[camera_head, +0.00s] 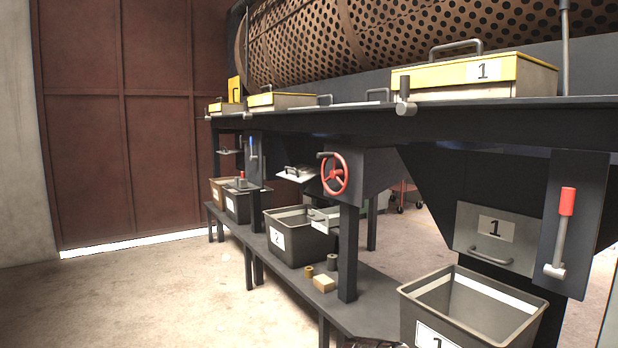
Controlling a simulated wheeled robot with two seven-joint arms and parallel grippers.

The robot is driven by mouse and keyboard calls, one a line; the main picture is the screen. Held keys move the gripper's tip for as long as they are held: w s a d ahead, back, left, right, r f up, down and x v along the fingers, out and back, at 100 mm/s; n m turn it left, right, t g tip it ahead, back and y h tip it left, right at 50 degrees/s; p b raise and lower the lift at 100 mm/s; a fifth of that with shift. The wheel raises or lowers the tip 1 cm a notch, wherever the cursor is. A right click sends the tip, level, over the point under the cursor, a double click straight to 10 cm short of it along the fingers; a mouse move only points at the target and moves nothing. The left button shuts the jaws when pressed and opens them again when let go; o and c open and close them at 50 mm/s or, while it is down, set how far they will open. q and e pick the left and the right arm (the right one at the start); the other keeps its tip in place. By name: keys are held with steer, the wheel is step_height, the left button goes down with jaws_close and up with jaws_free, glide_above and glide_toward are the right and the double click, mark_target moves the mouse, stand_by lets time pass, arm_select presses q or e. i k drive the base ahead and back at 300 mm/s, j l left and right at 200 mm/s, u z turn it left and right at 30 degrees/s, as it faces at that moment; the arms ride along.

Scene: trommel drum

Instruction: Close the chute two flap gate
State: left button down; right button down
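The chute two flap gate appears to be the light grey plate (298,174) with a dark handle, left of the red handwheel. It sticks out nearly flat from under the deck, above a dark grey bin (287,252) whose white label seems to read 2. A second small grey panel with a handle (325,219) shows at that bin's right rim; I cannot tell what it belongs to. Neither of my grippers is in view.
A red handwheel (335,174) is mounted beside the plate. The chute one flap (496,237) hangs down at right, beside a red-handled lever (563,235) and above bin 1 (472,306). Small blocks (324,283) lie on the low shelf (372,300). The floor at left is clear.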

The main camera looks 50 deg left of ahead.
mark_target(300, 173)
steer(key=u, duration=1.7)
steer(key=i+j+z, duration=0.1)
steer(key=z, duration=0.25)
steer(key=i+j+z, duration=0.1)
steer(key=z, duration=0.2)
steer(key=j+z, duration=0.2)
steer(key=z, duration=0.15)
steer(key=i+j+z, duration=0.2)
steer(key=j, duration=0.3)
steer(key=i+j+z, duration=0.15)
steer(key=j, duration=0.4)
steer(key=i+j+z, duration=0.2)
steer(key=j, duration=0.35)
steer(key=j+z, duration=0.2)
steer(key=j, duration=0.35)
